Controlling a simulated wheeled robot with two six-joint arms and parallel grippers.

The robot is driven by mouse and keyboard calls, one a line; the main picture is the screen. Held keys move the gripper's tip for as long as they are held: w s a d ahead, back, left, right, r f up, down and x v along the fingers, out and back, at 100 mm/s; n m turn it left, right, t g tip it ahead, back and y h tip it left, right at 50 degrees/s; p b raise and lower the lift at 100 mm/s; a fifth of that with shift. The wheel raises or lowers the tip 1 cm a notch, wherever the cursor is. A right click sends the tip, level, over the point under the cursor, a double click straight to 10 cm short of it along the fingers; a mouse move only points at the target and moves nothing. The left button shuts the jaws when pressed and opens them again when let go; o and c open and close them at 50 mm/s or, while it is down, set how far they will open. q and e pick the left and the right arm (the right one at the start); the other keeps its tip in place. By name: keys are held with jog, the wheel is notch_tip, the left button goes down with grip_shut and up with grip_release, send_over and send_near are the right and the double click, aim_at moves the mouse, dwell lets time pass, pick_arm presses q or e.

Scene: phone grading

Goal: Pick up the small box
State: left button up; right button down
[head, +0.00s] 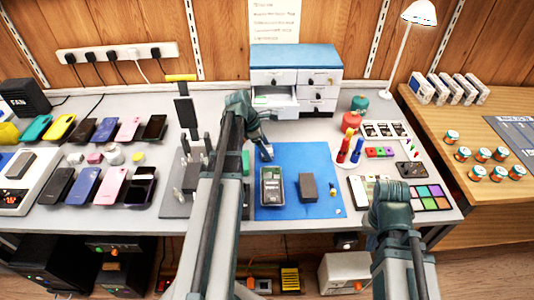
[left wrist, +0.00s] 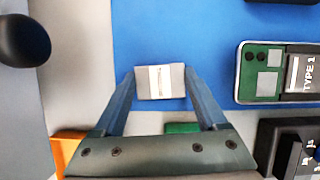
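The small box (left wrist: 160,82) is grey with a white label band. In the left wrist view it sits between the two fingertips of my left gripper (left wrist: 160,78), and both fingers appear to touch its sides. Blue mat (left wrist: 220,30) lies behind it. In the head view my left gripper (head: 266,152) points down near the mat's upper left corner, with the small box (head: 268,151) a pale patch at its tips. How far the box is above the surface is hard to tell. My right arm is at lower right; its fingertips are hidden.
A phone with a green board (head: 271,187) and a dark block (head: 308,187) lie on the mat. Behind stands a blue-topped cabinet with an open drawer (head: 275,100). Red and blue bottles (head: 350,145) stand to the right. Several phones lie in rows at left.

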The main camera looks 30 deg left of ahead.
pick_arm(q)
jog(key=c, duration=0.5)
jog(key=shift+r, duration=0.15)
pick_arm(e)
jog(key=shift+r, duration=0.1)
